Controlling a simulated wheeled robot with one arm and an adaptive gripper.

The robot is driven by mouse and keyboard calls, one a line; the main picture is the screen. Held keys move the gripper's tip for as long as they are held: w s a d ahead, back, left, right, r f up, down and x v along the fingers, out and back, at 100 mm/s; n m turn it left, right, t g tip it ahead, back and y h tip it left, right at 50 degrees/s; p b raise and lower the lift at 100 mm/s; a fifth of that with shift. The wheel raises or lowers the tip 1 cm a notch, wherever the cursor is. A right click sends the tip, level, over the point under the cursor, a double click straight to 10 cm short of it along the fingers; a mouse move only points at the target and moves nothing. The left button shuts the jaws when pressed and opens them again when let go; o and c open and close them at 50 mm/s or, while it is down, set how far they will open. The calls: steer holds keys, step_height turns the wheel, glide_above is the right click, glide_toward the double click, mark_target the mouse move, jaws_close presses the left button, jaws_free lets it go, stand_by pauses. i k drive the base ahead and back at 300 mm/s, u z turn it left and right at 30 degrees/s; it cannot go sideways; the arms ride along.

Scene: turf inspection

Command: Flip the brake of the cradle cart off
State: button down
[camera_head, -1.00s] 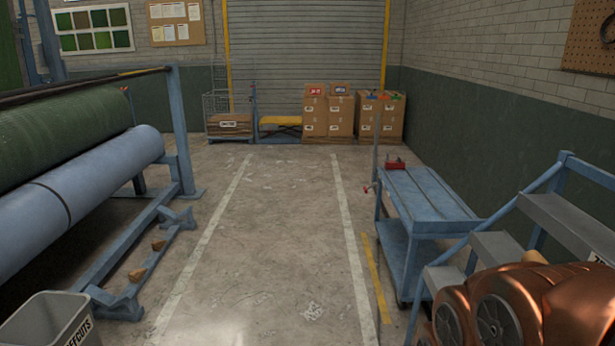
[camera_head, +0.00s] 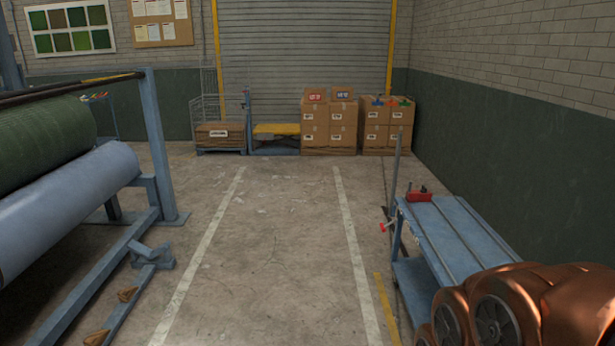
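A blue wheeled cart (camera_head: 465,235) with a slatted top and a lower shelf stands at the right. I cannot tell for sure that it is the cradle cart. A red-tipped handle (camera_head: 386,227) sticks out at its left side, and a thin grey post (camera_head: 396,165) rises at its far end. A red tool (camera_head: 418,196) lies on the far end of its top. No brake shows clearly, and my arm hides the cart's near end. My gripper is not in view; only part of my copper-coloured arm shows at the lower right.
A blue frame (camera_head: 157,150) with a green roll (camera_head: 45,135) and a pale blue roll (camera_head: 70,205) stands at the left. A clear floor lane (camera_head: 265,260) runs between white lines. Cartons (camera_head: 328,125), a yellow-topped lift cart (camera_head: 276,130) and a mesh trolley (camera_head: 220,135) stand at the back shutter.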

mark_target(382, 227)
steer(key=i, duration=3.55)
steer(key=u, duration=0.85)
